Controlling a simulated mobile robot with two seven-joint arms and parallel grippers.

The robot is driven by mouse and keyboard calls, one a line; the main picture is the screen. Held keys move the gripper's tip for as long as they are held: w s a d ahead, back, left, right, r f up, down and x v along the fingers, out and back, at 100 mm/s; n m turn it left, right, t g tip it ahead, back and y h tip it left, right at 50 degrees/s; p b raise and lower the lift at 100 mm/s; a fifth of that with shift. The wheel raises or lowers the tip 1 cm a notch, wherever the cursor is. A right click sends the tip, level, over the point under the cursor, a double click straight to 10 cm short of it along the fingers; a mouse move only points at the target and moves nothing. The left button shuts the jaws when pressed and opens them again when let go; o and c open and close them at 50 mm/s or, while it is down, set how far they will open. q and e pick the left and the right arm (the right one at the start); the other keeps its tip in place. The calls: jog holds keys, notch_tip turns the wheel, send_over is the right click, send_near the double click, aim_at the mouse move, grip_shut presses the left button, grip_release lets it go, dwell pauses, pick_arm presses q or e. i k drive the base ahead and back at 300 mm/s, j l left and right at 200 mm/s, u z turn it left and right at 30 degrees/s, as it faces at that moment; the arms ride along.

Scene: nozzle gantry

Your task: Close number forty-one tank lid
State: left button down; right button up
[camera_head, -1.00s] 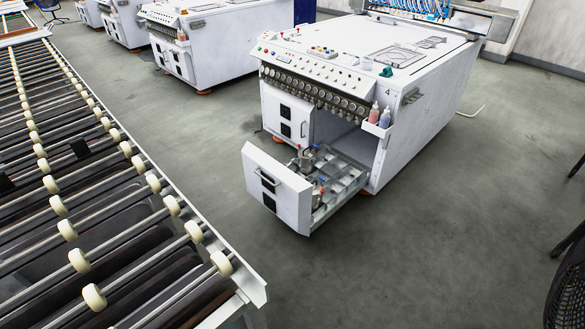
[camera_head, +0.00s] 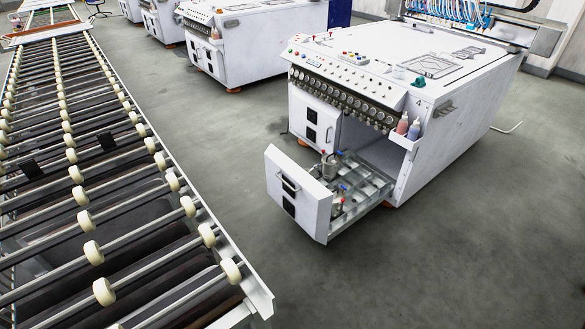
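A white machine (camera_head: 400,70) marked with a 4 stands right of centre. Its lower drawer (camera_head: 295,195) is pulled out toward the front left. Inside the drawer are small metal tanks, one at the back (camera_head: 328,168) with a red part on top and one nearer the front (camera_head: 337,203). Blue parts also show in the drawer. The tanks are too small to read any number or to tell which lid is open. Neither of my grippers is in view.
A roller conveyor (camera_head: 110,185) with cream wheels runs along the left. More white machines (camera_head: 255,45) stand behind. Two bottles (camera_head: 408,126) sit in a side holder on the near machine. Grey floor (camera_head: 450,260) is free in front and to the right.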

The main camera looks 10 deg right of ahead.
aim_at(313, 172)
jog(key=l+u, duration=0.2)
jog(key=u, duration=0.2)
jog(key=i+l+u, duration=0.1)
jog(key=u, duration=0.25)
jog(key=l+u, duration=0.65)
jog(key=l, duration=0.15)
jog(key=l+u, duration=0.55)
jog(key=l, duration=1.15)
jog(key=i+l, duration=0.1)
jog(key=l, duration=0.4)
jog(key=l+z, duration=0.45)
jog(key=l, duration=0.4)
jog(key=l+z, duration=0.45)
jog(key=l, duration=0.4)
jog(key=k+l+u, duration=0.1)
jog(key=l, duration=0.6)
